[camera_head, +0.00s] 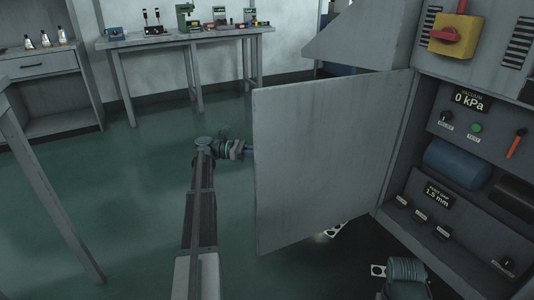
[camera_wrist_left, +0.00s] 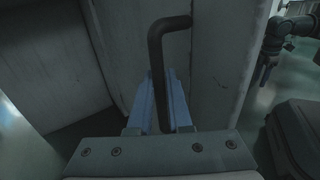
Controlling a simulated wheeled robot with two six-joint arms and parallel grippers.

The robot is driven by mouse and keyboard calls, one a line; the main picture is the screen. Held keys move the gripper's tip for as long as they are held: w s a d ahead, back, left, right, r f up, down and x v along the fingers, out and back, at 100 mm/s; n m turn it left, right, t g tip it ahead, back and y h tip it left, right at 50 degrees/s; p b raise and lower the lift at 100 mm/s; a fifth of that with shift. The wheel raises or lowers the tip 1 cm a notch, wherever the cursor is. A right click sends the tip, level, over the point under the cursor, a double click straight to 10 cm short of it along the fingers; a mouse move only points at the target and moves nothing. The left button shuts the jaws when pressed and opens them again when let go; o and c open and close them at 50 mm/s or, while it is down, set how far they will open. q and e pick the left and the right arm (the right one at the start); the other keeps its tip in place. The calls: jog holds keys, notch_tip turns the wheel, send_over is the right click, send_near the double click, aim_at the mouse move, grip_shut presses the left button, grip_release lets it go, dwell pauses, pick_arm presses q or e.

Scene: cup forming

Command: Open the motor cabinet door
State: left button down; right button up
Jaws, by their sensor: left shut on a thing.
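The motor cabinet door (camera_head: 325,160), a plain grey panel, stands swung wide open from the cabinet (camera_head: 390,205), hinged on its right edge. My left arm reaches the door's free edge, and the bluish end of my left gripper (camera_head: 249,153) goes out of sight behind it. In the left wrist view, a dark bent bar handle (camera_wrist_left: 156,48) stands between the fingers of my left gripper (camera_wrist_left: 160,82), which are shut on it. The door surface (camera_wrist_left: 215,60) lies just behind the handle. Part of my right arm (camera_head: 405,275) shows low at the right; its finger opening is unclear.
Inside the cabinet are a blue cylinder (camera_head: 457,164), a green button (camera_head: 476,128) and an orange lever (camera_head: 516,143). A red-and-yellow rotary switch (camera_head: 453,36) is above. A workbench (camera_head: 225,33) stands at the back. The green floor left of the door is clear.

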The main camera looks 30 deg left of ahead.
pick_arm(q)
jog(key=c, duration=0.8)
grip_release()
jog(key=shift+d, duration=0.15)
jog(key=shift+c, duration=0.2)
jog(key=v, duration=0.7)
jog(key=shift+a, duration=0.25)
